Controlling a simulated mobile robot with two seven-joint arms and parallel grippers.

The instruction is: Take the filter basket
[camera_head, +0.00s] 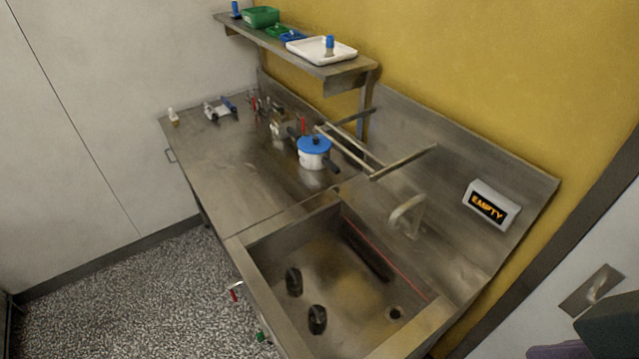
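I cannot pick out a filter basket for certain. The steel sink basin (262,262) is open in the lower middle, with a brownish, stained floor. Two small black objects stand in it, one at the left (293,281) and one nearer the front (317,319); their exact shape is unclear. A long dark strip (369,252) lies along the basin's back wall, below a thin red line. A round drain hole (395,313) is at the right end. Neither of my grippers can be made out in the view.
A white pot with a blue lid (314,152) stands on the steel counter (215,160). A faucet (408,212) and metal rack (375,165) overhang the back. A sign reads EMPTY (491,205). A shelf above holds a white tray (322,50). Speckled floor (130,300) is clear at left.

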